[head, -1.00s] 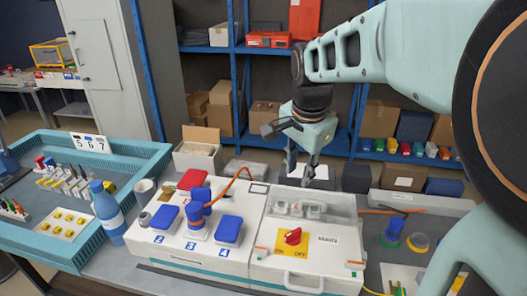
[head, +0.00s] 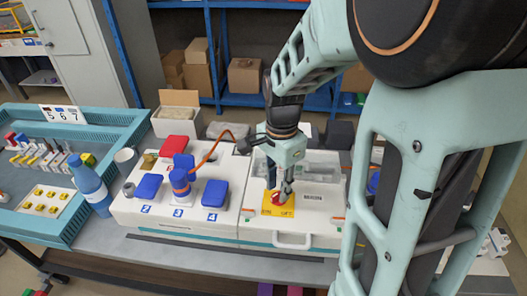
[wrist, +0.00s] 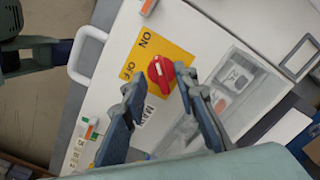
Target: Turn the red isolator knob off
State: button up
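The red isolator knob (wrist: 160,73) sits on a yellow plate (wrist: 143,57) lettered ON and OFF, on the white box's top. In the head view, the knob (head: 275,198) is partly hidden by my fingers. My gripper (wrist: 157,79) is open, with its fingertips on either side of the knob in the wrist view. In the head view, my gripper (head: 280,190) points down over the yellow plate. I cannot tell whether the fingers touch the knob. A white mark shows on the knob's face.
The white box (head: 315,215) has a clear window behind the plate and a white handle (head: 292,240) in front. To its left are blue-lidded sockets (head: 215,193), a red lid (head: 175,146) and an orange cable (head: 208,153). A blue bottle (head: 90,185) stands further left.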

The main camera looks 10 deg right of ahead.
jog(key=shift+f, duration=1.1)
grip_shut()
